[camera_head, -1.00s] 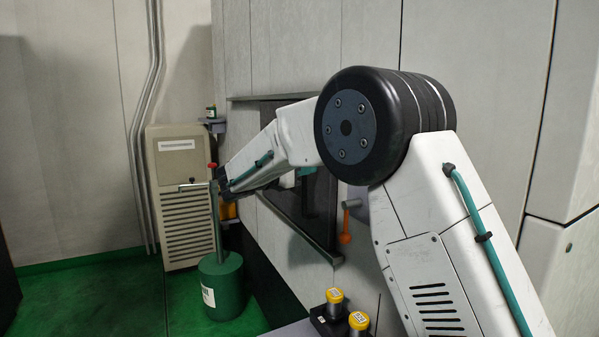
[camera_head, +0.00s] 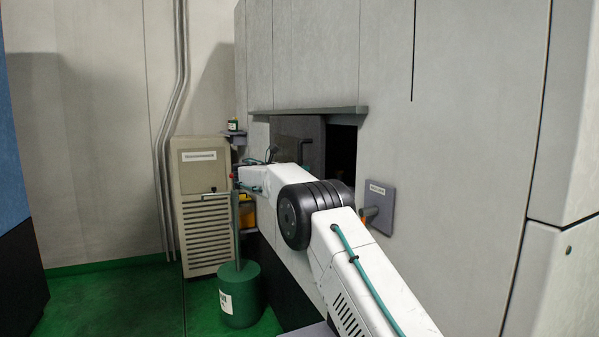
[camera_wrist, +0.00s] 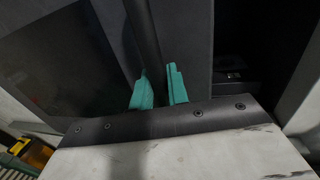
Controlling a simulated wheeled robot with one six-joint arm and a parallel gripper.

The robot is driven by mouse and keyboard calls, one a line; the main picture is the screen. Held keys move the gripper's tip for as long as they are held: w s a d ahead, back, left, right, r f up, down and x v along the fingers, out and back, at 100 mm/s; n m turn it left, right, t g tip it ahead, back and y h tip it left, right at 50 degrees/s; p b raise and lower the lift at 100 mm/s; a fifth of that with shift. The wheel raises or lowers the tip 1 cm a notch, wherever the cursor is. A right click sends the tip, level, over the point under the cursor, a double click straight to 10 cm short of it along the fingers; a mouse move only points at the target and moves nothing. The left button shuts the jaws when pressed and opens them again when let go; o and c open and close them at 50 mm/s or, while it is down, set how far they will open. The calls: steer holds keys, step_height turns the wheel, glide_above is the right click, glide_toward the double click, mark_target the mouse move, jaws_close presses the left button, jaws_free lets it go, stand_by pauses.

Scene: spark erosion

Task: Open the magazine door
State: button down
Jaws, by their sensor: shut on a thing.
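The magazine door is a dark grey panel (camera_head: 296,129) in the machine's wall, with a black opening (camera_head: 343,150) showing to its right. In the wrist view the door (camera_wrist: 60,55) has a dark window-like area and an upright dark bar handle (camera_wrist: 143,30). My gripper (camera_wrist: 159,78) has its two teal fingers on either side of that handle and is shut on it. In the head view my forearm covers the lower part of the door, and the fingers' hold on the handle cannot be made out.
A plate with an orange-tipped lever (camera_head: 379,205) is on the wall right of the opening. A green canister (camera_head: 240,296) with an upright post stands on the floor at left. A beige cabinet (camera_head: 203,225) stands behind it. Green floor is clear at left.

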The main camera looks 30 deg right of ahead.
steer(key=shift+w, duration=0.15)
steer(key=c, duration=1.4)
jaws_free()
steer(key=shift+c, duration=0.2)
steer(key=shift+a, duration=0.15)
steer(key=s+a, duration=0.1)
steer(key=a, duration=0.6)
steer(key=shift+a, duration=0.25)
steer(key=shift+s, duration=0.1)
